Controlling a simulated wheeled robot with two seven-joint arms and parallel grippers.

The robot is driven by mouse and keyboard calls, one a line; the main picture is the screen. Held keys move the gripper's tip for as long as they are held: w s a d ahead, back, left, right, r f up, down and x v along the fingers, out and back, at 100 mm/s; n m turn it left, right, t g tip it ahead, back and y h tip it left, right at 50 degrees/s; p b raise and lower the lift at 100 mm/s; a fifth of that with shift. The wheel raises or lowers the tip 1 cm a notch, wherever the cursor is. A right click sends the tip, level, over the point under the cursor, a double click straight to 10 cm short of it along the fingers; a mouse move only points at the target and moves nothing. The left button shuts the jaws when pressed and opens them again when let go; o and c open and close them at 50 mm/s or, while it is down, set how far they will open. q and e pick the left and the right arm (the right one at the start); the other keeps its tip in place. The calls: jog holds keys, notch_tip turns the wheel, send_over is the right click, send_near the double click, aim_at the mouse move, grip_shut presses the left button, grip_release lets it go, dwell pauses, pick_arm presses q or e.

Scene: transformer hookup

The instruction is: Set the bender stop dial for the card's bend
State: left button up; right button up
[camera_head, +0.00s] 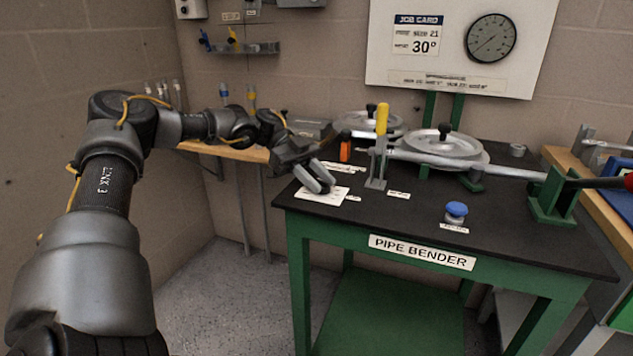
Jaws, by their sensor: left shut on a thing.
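The job card (418,35) on the back board reads 30°, with smaller print above it. The pipe bender table (290,197) has a black top on green legs and a "PIPE BENDER" label. My left arm reaches in from the left. My left gripper (322,188) points down at a white dial plate (338,194) on the table's front left corner. It is shut on the stop dial's knob, which its fingers hide. The dial's setting cannot be read. My right gripper is not in view.
A bending wheel (442,146) and pipe lie farther back. A blue button (456,210) is at the front. A round gauge (490,38) hangs on the board.

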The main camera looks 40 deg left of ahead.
pick_arm(q)
jog(key=shift+f+m+g, duration=0.1)
jog(key=shift+m+g, duration=0.5)
jog(key=shift+g, duration=0.1)
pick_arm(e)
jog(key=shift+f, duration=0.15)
pick_arm(q)
jog(key=o, duration=1)
jog(key=shift+c, duration=0.2)
jog(key=shift+w+a, duration=0.1)
jog(key=shift+a+r, duration=0.2)
jog(key=shift+a, duration=0.05)
jog(key=p+v, duration=0.1)
jog(key=v, duration=0.9)
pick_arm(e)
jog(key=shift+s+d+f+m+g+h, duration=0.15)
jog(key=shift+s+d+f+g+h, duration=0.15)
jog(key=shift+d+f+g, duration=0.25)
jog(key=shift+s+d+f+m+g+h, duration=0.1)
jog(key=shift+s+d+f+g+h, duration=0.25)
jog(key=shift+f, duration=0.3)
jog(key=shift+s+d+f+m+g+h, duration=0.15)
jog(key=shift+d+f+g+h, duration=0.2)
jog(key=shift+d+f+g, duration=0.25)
